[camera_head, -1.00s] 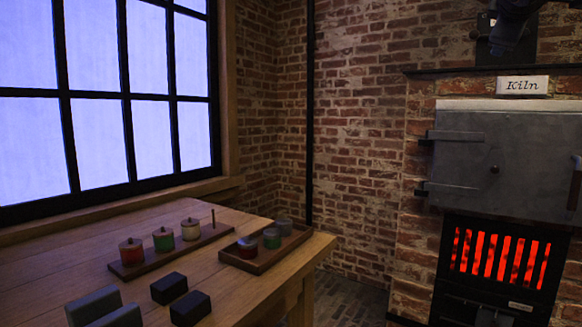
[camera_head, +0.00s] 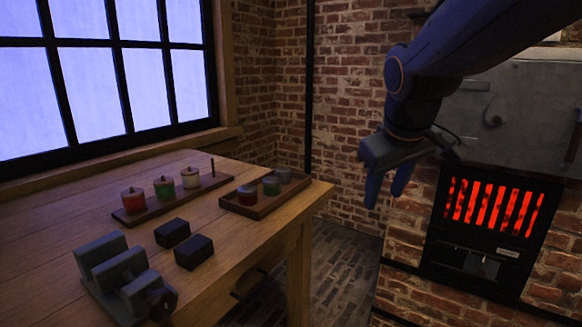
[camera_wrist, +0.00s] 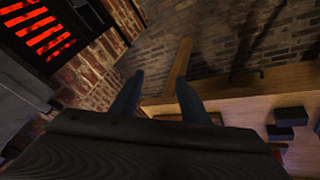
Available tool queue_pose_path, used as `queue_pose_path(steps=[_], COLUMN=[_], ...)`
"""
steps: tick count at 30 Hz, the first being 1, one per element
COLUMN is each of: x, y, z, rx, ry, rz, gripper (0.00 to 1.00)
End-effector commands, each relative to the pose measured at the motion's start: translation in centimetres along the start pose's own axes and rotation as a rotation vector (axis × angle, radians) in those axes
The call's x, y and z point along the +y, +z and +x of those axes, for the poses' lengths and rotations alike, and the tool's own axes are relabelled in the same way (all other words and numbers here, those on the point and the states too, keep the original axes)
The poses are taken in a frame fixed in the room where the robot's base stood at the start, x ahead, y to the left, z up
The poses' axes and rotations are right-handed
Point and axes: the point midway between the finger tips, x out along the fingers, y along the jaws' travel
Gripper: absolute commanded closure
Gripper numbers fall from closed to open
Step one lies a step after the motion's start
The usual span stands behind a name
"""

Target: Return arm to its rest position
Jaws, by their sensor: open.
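My gripper (camera_head: 385,185) hangs from my blue arm in the upper right of the head view, in front of the brick wall and left of the kiln. It is apart from the table. In the wrist view its two fingers (camera_wrist: 158,98) stand apart with nothing between them. Beyond them show the table edge and a table leg.
The wooden table (camera_head: 120,240) holds a board (camera_head: 130,215) with red, green and cream jars, a tray (camera_head: 250,209) with several jars, two black blocks (camera_head: 193,252) and a grey vise-like device (camera_head: 125,280). The kiln (camera_head: 500,110) glows behind bars at right.

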Motion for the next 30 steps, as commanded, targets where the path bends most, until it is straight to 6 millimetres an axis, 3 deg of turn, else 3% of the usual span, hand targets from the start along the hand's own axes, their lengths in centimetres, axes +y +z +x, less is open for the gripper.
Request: queue_pose_path(steps=[1, 6, 16, 30], x=[-2.8, -9.3, -16.9, -12.4], y=[2.1, 8.4, 17.9, 16.7], z=[0.8, 2.0, 1.9, -1.9], rx=[-0.048, -0.195, -0.421, -0.436], ry=[-0.047, -0.157, -0.270, -0.223], rz=[0.011, 0.061, 0.118, 0.223], gripper=[0.59, 0.59, 0.59, 0.59])
